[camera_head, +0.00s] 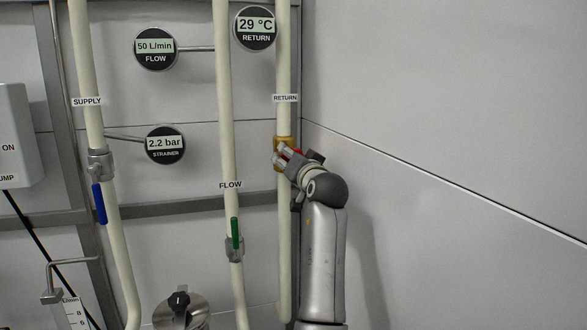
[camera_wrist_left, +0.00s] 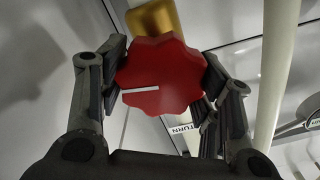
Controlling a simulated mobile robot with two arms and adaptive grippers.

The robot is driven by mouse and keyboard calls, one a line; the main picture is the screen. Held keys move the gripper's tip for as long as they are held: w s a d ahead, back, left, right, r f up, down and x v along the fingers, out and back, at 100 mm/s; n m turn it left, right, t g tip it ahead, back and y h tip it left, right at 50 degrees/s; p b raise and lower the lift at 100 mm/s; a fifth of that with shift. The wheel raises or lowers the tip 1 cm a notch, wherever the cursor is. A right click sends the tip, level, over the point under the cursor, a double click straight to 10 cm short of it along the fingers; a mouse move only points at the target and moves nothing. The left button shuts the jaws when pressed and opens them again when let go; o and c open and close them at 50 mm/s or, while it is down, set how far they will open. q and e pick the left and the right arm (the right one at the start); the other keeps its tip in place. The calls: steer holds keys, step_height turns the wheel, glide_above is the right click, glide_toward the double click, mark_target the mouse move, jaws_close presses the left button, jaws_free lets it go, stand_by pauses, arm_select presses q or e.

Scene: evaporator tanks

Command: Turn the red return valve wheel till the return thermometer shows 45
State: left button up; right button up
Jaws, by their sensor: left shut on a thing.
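The red return valve wheel (camera_wrist_left: 168,64) has a scalloped rim and a white line that points left in the left wrist view. It sits on a brass valve body (camera_head: 283,144) on the return pipe. In the head view the wheel is mostly hidden by my left gripper (camera_head: 285,156). My left gripper is shut on the wheel, with one finger at each side of its rim in the left wrist view. The return thermometer (camera_head: 255,28) reads 29 °C. My right gripper is not in view.
The flow gauge (camera_head: 155,48) reads 50 L/min and the strainer gauge (camera_head: 165,145) reads 2.2 bar. A green lever (camera_head: 235,233) and a blue lever (camera_head: 99,204) hang on pipes to the left. A bare grey wall (camera_head: 440,100) stands close on the right.

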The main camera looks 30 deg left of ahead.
arm_select(q)
steer(key=shift+r+n+b, duration=0.2)
steer(key=shift+n+b, duration=0.55)
steer(key=shift+n, duration=0.95)
steer(key=shift+a, duration=0.1)
steer(key=o, duration=1)
steer(key=shift+f, duration=0.1)
steer(key=shift+o, duration=0.2)
steer(key=shift+f, duration=0.1)
steer(key=shift+s+d, duration=0.25)
steer(key=shift+d, duration=0.15)
steer(key=v, duration=0.6)
steer(key=shift+s+d, duration=0.2)
steer(key=shift+s, duration=0.05)
